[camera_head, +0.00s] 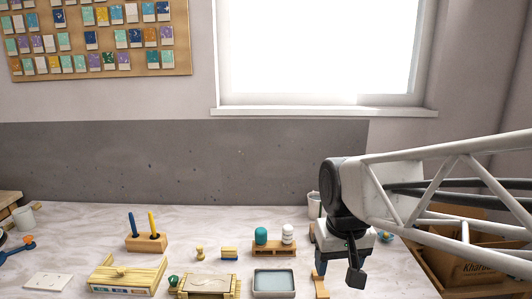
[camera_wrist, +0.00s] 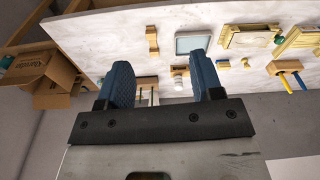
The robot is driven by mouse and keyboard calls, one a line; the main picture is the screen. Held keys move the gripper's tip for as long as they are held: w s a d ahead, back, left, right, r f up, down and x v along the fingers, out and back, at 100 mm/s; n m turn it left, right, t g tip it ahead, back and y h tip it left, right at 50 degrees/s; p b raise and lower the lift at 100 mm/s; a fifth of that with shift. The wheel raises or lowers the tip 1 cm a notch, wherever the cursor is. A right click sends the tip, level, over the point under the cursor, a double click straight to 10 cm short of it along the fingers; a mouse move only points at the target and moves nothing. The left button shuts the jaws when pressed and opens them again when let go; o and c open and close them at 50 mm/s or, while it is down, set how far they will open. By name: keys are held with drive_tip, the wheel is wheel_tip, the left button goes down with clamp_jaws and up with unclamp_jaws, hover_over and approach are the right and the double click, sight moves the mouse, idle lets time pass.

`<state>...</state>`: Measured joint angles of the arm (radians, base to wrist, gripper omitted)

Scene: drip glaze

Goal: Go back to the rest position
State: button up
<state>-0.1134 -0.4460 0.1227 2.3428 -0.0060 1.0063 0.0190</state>
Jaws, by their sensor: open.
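My gripper (camera_head: 338,272) hangs over the right part of the table, beside the shallow grey tray (camera_head: 274,282). In the wrist view my gripper (camera_wrist: 160,68) shows two blue padded fingers spread apart, with nothing held between them. The wrist view looks across the table, with the tray (camera_wrist: 193,44) and a small wooden rest (camera_wrist: 152,40) beyond the fingers. The wooden rest (camera_head: 321,288) is partly hidden by my gripper in the head view.
A wooden stand (camera_head: 274,249) holds a teal and a white jar. A wooden block (camera_head: 146,243) holds blue and yellow handled tools. Wooden frames (camera_head: 128,274) and a white tile (camera_head: 48,282) lie at left. Cardboard boxes (camera_head: 470,265) stand right, below the table edge.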

drive_tip(key=s+d+f+m+t, duration=0.1)
drive_tip(key=s+d, duration=0.3)
drive_tip(key=s, duration=0.6)
drive_tip(key=shift+d+f, duration=0.4)
drive_tip(key=shift+f, duration=0.25)
